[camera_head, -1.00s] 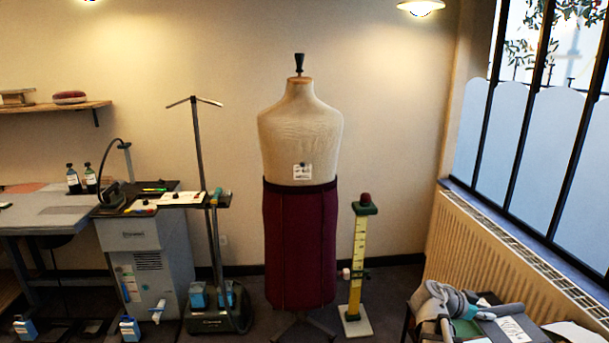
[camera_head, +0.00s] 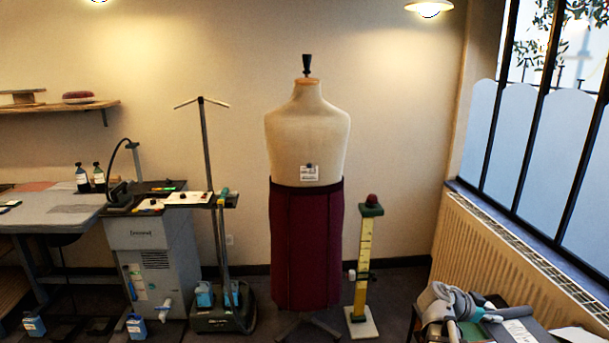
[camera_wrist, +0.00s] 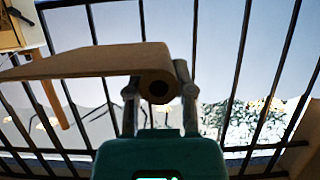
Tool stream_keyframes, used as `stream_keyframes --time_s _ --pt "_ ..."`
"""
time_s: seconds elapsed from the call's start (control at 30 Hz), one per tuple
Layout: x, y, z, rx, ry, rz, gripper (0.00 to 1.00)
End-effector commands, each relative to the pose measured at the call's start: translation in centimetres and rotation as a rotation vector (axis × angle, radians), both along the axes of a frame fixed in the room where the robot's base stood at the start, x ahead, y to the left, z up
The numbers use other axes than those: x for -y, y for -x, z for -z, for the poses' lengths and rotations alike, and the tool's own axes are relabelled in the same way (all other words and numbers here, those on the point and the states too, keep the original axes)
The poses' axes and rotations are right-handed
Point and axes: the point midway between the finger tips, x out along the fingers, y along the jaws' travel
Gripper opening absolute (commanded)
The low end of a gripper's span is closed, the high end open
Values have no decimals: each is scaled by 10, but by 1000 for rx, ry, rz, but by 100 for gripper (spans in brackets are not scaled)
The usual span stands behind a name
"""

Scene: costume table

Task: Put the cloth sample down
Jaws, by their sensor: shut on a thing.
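A dress form in a dark red skirt (camera_head: 306,245) stands mid-room. Beside it is a yellow measuring stand (camera_head: 364,270). A grey work table (camera_head: 45,222), a grey cabinet unit (camera_head: 150,262) and a pole stand (camera_head: 207,160) are at left. A radiator (camera_head: 500,255) lines the right wall.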

Motion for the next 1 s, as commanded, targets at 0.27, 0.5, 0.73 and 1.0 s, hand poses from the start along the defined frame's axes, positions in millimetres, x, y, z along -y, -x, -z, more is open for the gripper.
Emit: stream_keyframes --time_s 0.27,0.5,0.73,1.0 --pt "0 0 -2 0 0 0 0" --pt "0 0 -20 0 0 0 0" --pt "0 0 -53 0 0 0 0" --pt "0 0 -98 0 0 0 0"
